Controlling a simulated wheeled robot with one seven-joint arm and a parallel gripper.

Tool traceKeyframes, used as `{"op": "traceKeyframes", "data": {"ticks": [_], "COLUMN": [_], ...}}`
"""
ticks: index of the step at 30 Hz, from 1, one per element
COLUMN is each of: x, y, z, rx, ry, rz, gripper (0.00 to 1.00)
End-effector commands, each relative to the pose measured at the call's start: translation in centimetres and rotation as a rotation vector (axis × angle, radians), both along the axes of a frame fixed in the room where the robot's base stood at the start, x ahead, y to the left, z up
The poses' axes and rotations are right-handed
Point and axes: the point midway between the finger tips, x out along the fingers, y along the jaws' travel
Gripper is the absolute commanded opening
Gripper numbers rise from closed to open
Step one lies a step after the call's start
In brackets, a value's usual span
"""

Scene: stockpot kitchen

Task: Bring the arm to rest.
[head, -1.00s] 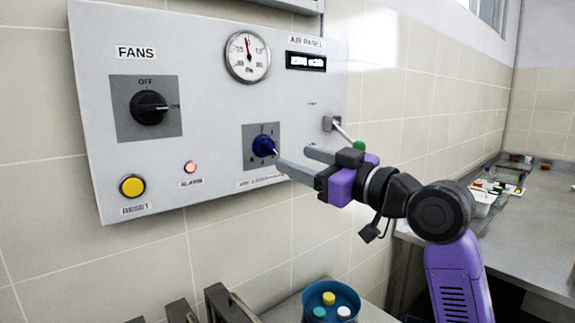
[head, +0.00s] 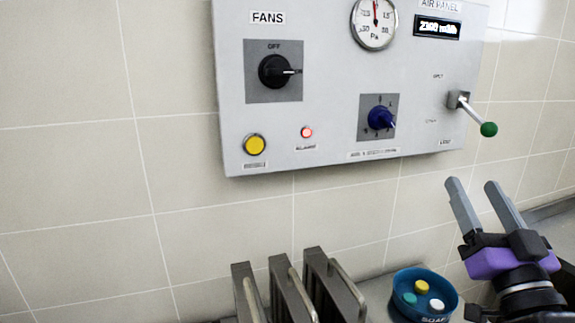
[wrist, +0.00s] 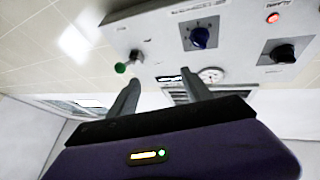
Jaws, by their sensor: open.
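My gripper (head: 486,208) is at the lower right in the head view, below the air panel (head: 330,110). Its two grey fingers point up and stand apart with nothing between them. In the wrist view the open fingers (wrist: 160,98) point toward the panel's underside, with the blue knob (wrist: 200,37) above them. The blue knob (head: 381,118) is on the panel, well clear of the fingers. The green-tipped lever (head: 474,113) is on the panel's right, above my fingers and apart from them.
The panel also carries a black fan knob (head: 276,71), a yellow button (head: 255,145), a lit red lamp (head: 306,132) and a gauge (head: 374,22). Below stand upright metal plates (head: 292,290) and a blue bowl (head: 447,309) with coloured tablets, just left of my gripper. The tiled wall at left is clear.

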Motion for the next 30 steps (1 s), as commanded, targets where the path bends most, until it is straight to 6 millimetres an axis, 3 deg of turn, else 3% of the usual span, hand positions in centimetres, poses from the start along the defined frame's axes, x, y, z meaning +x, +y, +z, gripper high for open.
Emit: {"op": "traceKeyframes", "data": {"ticks": [1,3,15,21,30], "x": [-1.0,-2.5,-12.7,-18.7,-28.0], "y": [0.2,0.4,3.0,4.8,7.4], "z": [-2.2,-4.5,-16.3,-20.7,-25.8], "rx": [0.022,0.042,0.074,0.047,-0.032], "ry": [0.013,0.023,0.139,0.229,0.410], "rz": [-0.015,-0.038,-0.126,-0.137,-0.106], "gripper": [0.58,0.58,0.58,0.58,0.58]}}
